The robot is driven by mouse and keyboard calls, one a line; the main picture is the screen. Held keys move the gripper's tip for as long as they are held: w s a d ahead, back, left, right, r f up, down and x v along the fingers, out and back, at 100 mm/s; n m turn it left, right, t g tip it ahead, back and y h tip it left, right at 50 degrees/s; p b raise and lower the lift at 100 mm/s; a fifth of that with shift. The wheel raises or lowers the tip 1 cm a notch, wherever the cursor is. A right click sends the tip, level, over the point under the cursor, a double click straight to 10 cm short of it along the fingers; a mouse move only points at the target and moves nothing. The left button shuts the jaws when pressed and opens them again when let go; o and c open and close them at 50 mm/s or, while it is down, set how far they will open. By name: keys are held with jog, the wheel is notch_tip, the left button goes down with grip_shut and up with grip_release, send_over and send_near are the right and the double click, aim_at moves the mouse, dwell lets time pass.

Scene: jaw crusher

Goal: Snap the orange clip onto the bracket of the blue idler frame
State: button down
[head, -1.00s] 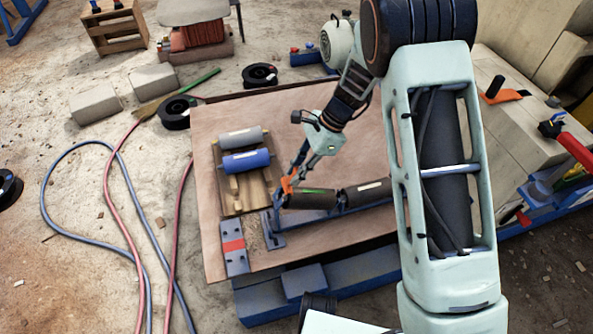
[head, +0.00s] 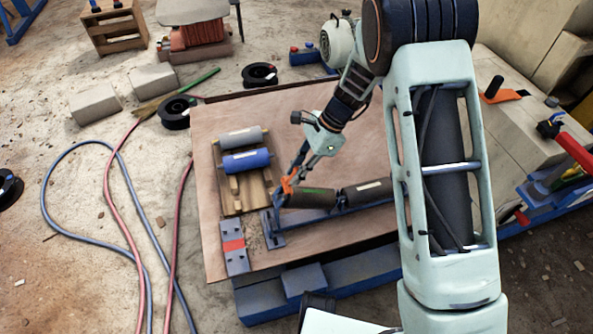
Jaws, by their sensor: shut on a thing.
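The blue idler frame (head: 328,213) lies on a brown board, with two dark rollers on it, the left roller (head: 309,198) and the right roller (head: 368,190). Its left end has a blue upright bracket (head: 278,207). The orange clip (head: 287,185) is at the top of that bracket, by the left roller's end. My gripper (head: 292,176) points down-left and is shut on the clip. The view is too small to tell whether the clip is seated on the bracket or only touching it.
A wooden cradle (head: 254,200) left of the frame holds a grey roller (head: 240,137) and a blue roller (head: 246,161). The board (head: 310,112) is bare behind the frame.

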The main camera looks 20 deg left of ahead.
jog(key=shift+b+x, duration=0.5)
jog(key=shift+x, duration=0.8)
jog(key=shift+r, duration=0.15)
dwell(0.3)
jog(key=shift+p+v, duration=0.8)
jog(key=shift+v, duration=0.15)
jog(key=shift+p, duration=0.45)
dwell(1.1)
jog(key=shift+b+x, duration=0.55)
jog(key=shift+x, duration=0.55)
jog(key=c, duration=1.7)
grip_release()
jog(key=shift+c, duration=0.2)
jog(key=shift+d, duration=0.1)
jog(key=v, duration=1.2)
